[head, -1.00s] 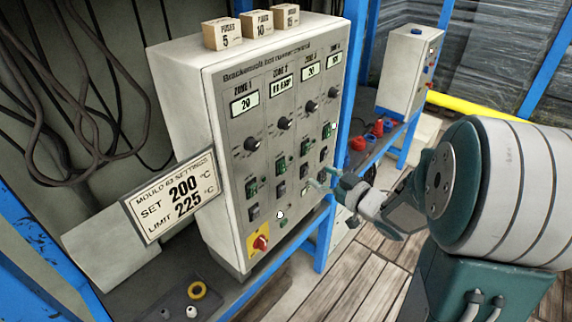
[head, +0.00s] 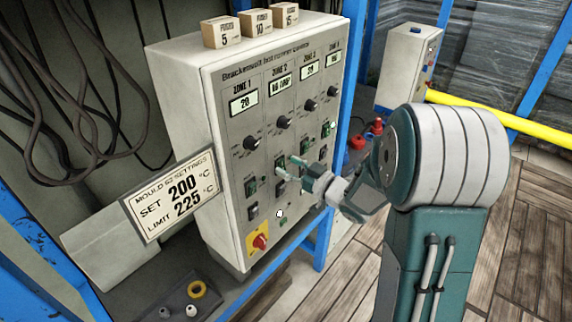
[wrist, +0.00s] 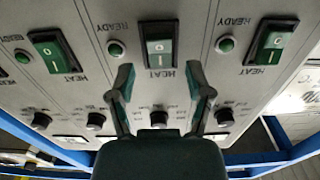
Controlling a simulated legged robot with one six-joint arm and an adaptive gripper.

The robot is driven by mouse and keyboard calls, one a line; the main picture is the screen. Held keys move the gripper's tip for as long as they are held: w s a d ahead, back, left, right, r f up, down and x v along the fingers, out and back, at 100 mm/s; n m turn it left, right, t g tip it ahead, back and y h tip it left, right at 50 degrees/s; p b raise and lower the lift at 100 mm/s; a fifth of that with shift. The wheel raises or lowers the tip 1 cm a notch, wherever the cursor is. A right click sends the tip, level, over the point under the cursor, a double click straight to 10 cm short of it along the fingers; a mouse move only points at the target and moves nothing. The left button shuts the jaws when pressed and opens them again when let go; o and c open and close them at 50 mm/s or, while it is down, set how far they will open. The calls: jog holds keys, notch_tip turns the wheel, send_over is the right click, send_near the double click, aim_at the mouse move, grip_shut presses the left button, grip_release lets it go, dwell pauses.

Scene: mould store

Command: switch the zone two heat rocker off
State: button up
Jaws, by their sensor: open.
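The zone two heat rocker (wrist: 159,45) is in the upper middle of the wrist view, where the panel appears upside down. In the head view my gripper (head: 287,166) is close to the panel; contact is unclear.
A green zone one rocker (wrist: 271,42) and zone three rocker (wrist: 55,52) flank it. Ready lamps (wrist: 225,44) and knobs (wrist: 159,118) are close by. A red rotary switch (head: 261,241) sits low on the box. A settings card (head: 172,197) sticks out left.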

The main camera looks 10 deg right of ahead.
jog(key=shift+w+a, duration=0.35)
jog(key=shift+w, duration=0.2)
grip_shut()
